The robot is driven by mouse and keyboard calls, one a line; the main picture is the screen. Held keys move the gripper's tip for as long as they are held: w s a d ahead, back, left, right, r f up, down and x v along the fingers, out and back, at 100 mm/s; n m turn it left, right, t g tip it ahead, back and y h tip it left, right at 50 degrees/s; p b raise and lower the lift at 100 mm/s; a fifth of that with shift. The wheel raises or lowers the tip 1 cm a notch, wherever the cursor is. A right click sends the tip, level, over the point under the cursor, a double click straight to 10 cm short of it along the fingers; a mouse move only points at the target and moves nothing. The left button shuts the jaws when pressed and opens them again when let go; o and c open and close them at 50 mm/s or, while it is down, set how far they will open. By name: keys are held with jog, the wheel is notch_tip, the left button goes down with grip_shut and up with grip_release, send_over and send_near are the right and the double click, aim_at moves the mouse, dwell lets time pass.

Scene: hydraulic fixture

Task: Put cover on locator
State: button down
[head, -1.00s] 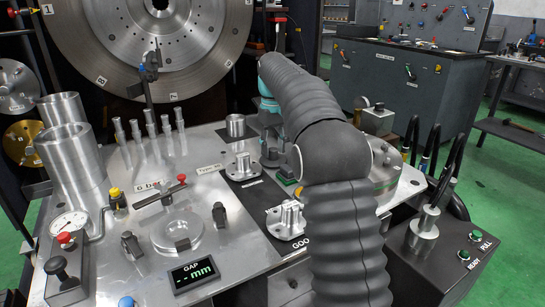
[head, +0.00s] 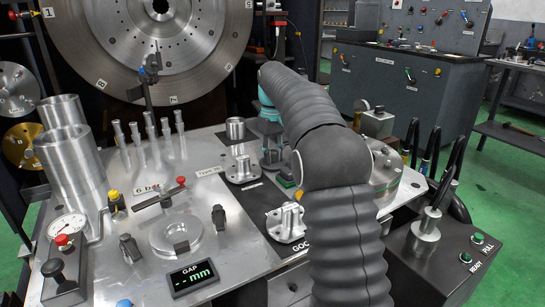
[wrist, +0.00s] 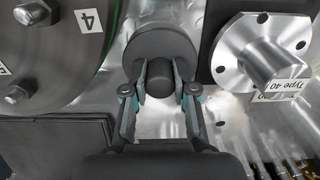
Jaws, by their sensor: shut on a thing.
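My gripper (wrist: 160,92) is shut on the knob of a dark round cover (wrist: 160,36) in the wrist view, one finger on each side. The cover's wider disc shows beyond the fingertips. I cannot tell whether the cover touches the metal surface. A silver flanged locator (wrist: 268,66) with a raised post and a "Type 40" label is to the right of the cover, apart from it. In the head view a flanged locator (head: 242,170) stands just left of my gripper (head: 272,158), which my arm partly hides. A second flanged piece (head: 286,223) stands nearer.
A large round disc with bolts and a "4" label (wrist: 88,18) is close left of the gripper in the wrist view. The bench (head: 130,200) carries upright pins (head: 150,125), tall metal cylinders (head: 70,158), a gauge (head: 66,228) and a gap display (head: 193,277).

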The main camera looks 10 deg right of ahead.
jog(key=shift+r+p, duration=0.9)
jog(key=shift+r, duration=1.55)
jog(key=c, duration=1.6)
grip_release()
grip_shut()
